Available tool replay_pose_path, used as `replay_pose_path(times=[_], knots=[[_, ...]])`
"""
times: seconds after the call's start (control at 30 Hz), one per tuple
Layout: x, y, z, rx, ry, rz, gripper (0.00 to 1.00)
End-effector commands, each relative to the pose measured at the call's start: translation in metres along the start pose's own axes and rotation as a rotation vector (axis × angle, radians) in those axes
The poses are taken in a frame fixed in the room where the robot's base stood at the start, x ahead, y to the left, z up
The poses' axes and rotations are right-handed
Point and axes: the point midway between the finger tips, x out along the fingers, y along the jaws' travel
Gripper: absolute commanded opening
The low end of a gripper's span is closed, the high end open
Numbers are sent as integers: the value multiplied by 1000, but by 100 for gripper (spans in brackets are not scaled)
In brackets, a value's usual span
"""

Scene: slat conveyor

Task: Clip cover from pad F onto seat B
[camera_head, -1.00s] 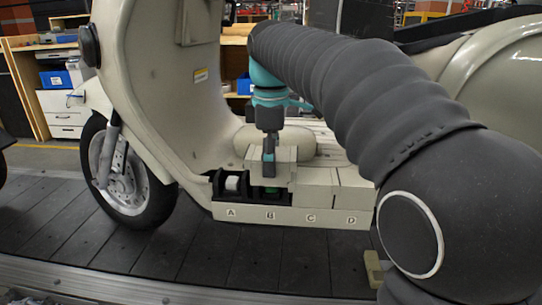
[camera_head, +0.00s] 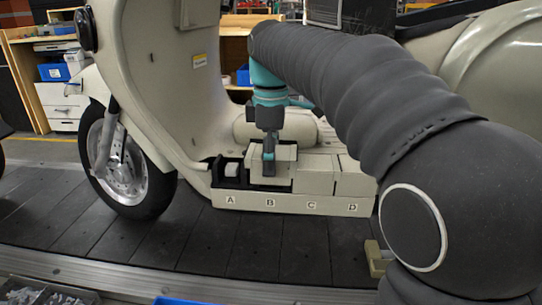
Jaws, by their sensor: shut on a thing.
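My gripper (camera_head: 269,159) points down at the scooter's footboard and is shut on a cream cover (camera_head: 284,175). The cover is over seat B, above the label B (camera_head: 270,202). It looks slightly higher than the neighbouring cover at C, with a thin dark line below its front edge. I cannot tell whether it touches the seat. Most of the inside of seat B is hidden by the cover and the fingers. I cannot make out pad F in this view.
Covers lie at C (camera_head: 313,175) and D (camera_head: 348,176). The scooter's leg shield (camera_head: 160,90) rises at left. A blue bin edge (camera_head: 185,301) shows at the bottom.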

Motion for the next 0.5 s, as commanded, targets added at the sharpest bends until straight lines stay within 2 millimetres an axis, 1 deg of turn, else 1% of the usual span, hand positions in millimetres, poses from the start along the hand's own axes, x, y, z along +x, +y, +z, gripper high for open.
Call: replay_pose_path(times=[0.5], knots=[[5,0,0,0,-1,-1,26]])
